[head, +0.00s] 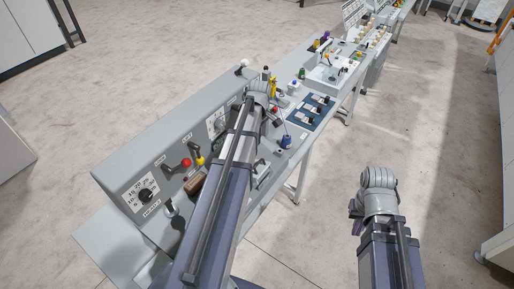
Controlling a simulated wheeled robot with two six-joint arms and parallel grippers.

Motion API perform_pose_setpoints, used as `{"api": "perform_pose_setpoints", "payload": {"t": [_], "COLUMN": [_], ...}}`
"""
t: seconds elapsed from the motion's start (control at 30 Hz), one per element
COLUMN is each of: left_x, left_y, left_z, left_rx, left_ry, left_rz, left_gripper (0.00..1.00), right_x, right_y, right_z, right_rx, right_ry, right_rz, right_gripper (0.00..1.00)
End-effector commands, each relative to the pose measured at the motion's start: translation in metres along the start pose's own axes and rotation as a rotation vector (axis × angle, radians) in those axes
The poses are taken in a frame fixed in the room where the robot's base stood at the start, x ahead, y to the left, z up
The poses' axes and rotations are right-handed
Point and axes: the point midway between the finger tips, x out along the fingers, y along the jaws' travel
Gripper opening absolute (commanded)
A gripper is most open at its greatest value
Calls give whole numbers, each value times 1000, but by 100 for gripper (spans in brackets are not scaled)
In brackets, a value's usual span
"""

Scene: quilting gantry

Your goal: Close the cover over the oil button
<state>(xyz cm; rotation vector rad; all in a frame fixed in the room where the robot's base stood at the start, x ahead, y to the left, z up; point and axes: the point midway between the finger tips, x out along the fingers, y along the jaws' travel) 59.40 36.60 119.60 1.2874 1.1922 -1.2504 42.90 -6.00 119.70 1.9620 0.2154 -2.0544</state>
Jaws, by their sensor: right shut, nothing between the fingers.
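I cannot pick out the oil button or its cover by label on the long grey control console (120,172). My left arm reaches across the console and hides part of it. The wrist end of that arm is over the middle of the console, and its gripper fingers do not show. My right gripper (356,211) is shut and empty, low at the right over the open floor, apart from the console. Its wrist covers part of it.
A brown block (195,182) sits beside my left arm. A blue knob (286,141) and a dark switch plate (312,111) are further along. The floor at the right (440,120) is clear.

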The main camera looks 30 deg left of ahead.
Motion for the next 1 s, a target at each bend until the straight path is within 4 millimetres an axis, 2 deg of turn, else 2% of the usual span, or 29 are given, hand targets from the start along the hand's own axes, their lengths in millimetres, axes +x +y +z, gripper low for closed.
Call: {"api": "perform_pose_setpoints", "payload": {"t": [0.27, 0.7, 0.83, 1.0], "left_x": [24, 84, 95, 99], "left_y": [0, 0, 0, 0], "left_z": [0, 0, 0, 0], "left_rx": [1, 2, 2, 2], "left_ry": [0, 0, 0, 0], "left_rz": [0, 0, 0, 0], "left_gripper": [0, 0, 0, 0], "right_x": [24, 84, 95, 98], "right_y": [-2, -8, -8, -9], "right_z": [-2, -6, -7, -7], "right_rx": [-7, -5, -6, -6], "right_ry": [1, 3, 4, 4], "right_rz": [1, 1, 1, 2], "right_gripper": [0, 0, 0, 0]}}
